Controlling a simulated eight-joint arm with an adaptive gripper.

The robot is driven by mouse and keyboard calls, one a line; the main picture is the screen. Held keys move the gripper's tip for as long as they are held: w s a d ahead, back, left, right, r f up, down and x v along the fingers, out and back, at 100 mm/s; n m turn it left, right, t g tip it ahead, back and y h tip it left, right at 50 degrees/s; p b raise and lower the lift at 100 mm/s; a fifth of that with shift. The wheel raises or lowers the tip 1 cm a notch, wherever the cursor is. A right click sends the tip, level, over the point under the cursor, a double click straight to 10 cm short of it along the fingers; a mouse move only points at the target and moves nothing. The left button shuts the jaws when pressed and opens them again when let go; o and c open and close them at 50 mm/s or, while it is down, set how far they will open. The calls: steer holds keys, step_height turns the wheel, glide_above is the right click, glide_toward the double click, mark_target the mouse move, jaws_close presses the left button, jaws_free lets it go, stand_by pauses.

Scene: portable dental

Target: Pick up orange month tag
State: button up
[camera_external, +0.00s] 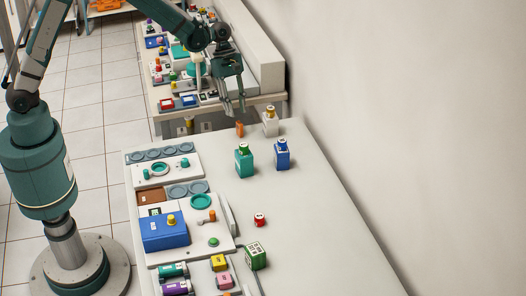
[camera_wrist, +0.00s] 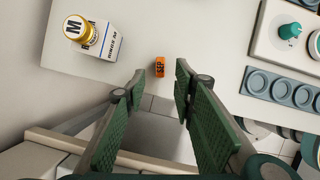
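The orange month tag (camera_external: 239,128) stands near the far edge of the white table in the external view. In the wrist view the tag (camera_wrist: 160,67) shows the letters "SEP" and lies just beyond the fingertips, between their lines. My gripper (camera_external: 235,108) is above the far table edge, close to the tag. In the wrist view my gripper (camera_wrist: 158,82) has its two green fingers spread apart with nothing between them. The tag is not touched by the fingers in the wrist view.
A white box with a yellow-capped bottle (camera_external: 270,122) stands right beside the tag. A teal bottle (camera_external: 244,160) and a blue one (camera_external: 282,154) stand nearer. A white dental unit (camera_external: 165,168) lies to the left. The table's right side is clear.

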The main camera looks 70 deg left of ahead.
mark_target(239, 122)
steer(key=shift+x, duration=1.3)
steer(key=shift+b+x, duration=0.6)
steer(key=shift+x, duration=2)
jaws_close()
